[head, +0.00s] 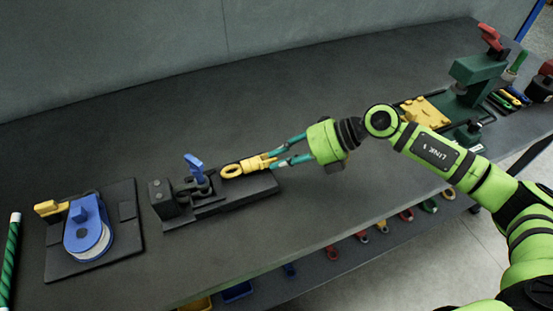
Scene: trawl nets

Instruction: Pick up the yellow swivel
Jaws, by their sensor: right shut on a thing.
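The yellow swivel (232,171) has a ring at its left end and lies level at the right part of a black fixture (215,203) on the bench. My right gripper (272,160) comes in from the right and is shut on the swivel's right end, with one teal finger on each side. I cannot tell whether the swivel touches the fixture below it. My left gripper is not in view.
The dark bench (300,90) is mostly clear behind the fixture. A blue lever (194,168) rises from the fixture. A blue reel (88,228) on a black plate and a green rope (10,262) lie left. A green vise (478,76) stands far right. Shackles hang below the front edge.

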